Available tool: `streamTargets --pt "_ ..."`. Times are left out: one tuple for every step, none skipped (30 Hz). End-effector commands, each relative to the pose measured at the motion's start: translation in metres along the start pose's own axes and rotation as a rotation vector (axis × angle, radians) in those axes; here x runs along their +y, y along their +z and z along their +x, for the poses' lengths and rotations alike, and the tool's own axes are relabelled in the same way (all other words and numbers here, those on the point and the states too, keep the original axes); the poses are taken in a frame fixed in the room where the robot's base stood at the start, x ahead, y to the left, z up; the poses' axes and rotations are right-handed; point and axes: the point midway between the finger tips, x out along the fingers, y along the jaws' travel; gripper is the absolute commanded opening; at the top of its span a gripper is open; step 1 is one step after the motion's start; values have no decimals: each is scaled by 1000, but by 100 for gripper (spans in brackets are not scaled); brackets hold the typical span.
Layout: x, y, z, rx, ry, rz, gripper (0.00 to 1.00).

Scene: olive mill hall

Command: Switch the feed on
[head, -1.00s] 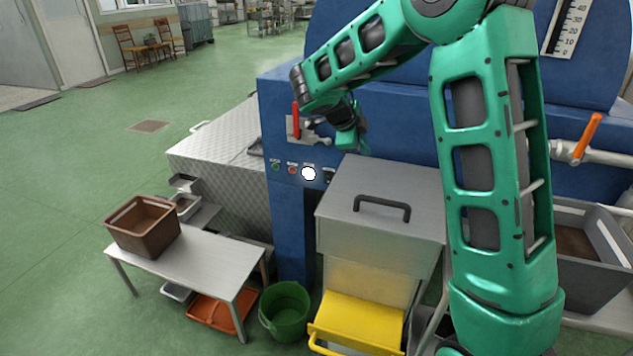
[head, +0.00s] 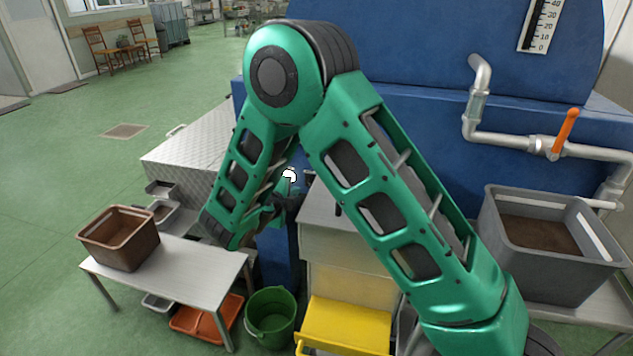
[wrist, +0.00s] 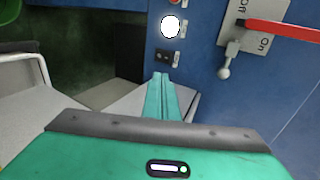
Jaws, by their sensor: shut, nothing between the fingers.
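In the wrist view a blue control panel shows a bright white round button or lamp (wrist: 171,27) and a small black switch (wrist: 163,56), each with a label too small to read. Beside them is a pale plate (wrist: 240,28) marked Off and On, with a red lever (wrist: 285,30) and a metal ball-ended lever (wrist: 226,62). My gripper (wrist: 160,76) is shut and empty, its green fingertips appearing just short of the black switch; contact is unclear. In the head view my gripper (head: 285,186) is partly visible near the white lamp (head: 289,175); my arm hides the plate.
A steel hopper (head: 325,235) with a yellow chute (head: 345,325) stands right of the panel. A table (head: 200,262) with a brown crate (head: 118,238) is at left, a green bucket (head: 270,315) below. A grey crate (head: 545,265) and an orange-handled valve (head: 566,128) are at right.

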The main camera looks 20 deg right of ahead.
Motion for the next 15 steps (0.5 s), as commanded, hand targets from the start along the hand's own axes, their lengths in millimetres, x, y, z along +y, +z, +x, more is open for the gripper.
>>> streamTargets --pt "5 4 -5 -15 -6 -9 0" --pt "6 5 -7 -22 -9 -11 0" --pt "8 6 -8 -29 -13 -13 0" --pt "9 7 -9 -33 -15 -14 0" --pt "9 8 -10 -36 -16 -15 0" --pt "10 8 -11 -39 -17 -16 0" --pt "10 9 -11 -40 -18 -16 0" --pt "10 9 -11 -40 -18 -16 0" --pt "10 9 -11 -40 -18 -16 0" --pt "10 9 -11 -40 -18 -16 0" --pt "10 9 -11 -40 -18 -16 0" --pt "10 9 -12 -40 -17 -16 0" --pt "10 10 -12 -40 -17 -16 0" --pt "10 10 -12 -40 -17 -16 0" --pt "10 10 -12 -40 -17 -16 0"
